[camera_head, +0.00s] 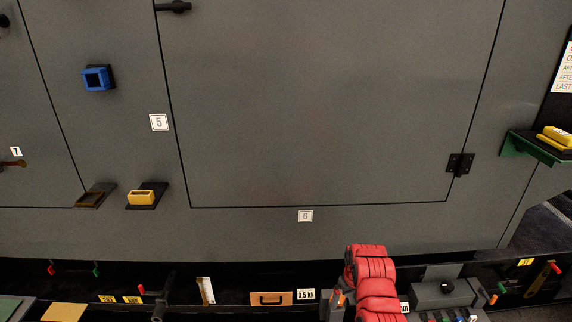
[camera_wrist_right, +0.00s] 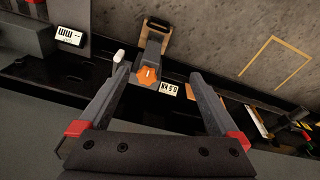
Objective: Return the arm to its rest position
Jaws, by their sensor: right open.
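My right arm, with red segments, comes up from the bottom edge of the head view, right of the middle, in front of the lower panel. My right gripper (camera_wrist_right: 156,72) is open in the wrist view, with its two grey fingers apart and red parts near their bases. A grey fitting with an orange knob (camera_wrist_right: 148,74) shows between the fingertips. The fingers are not closed on it, and I cannot tell how far off it is. Only a sliver of orange shows beside the arm in the head view. My left arm and gripper are not in view.
The grey wall carries a blue square socket (camera_head: 96,78), a yellow part (camera_head: 141,197) and a green bracket (camera_head: 535,148).

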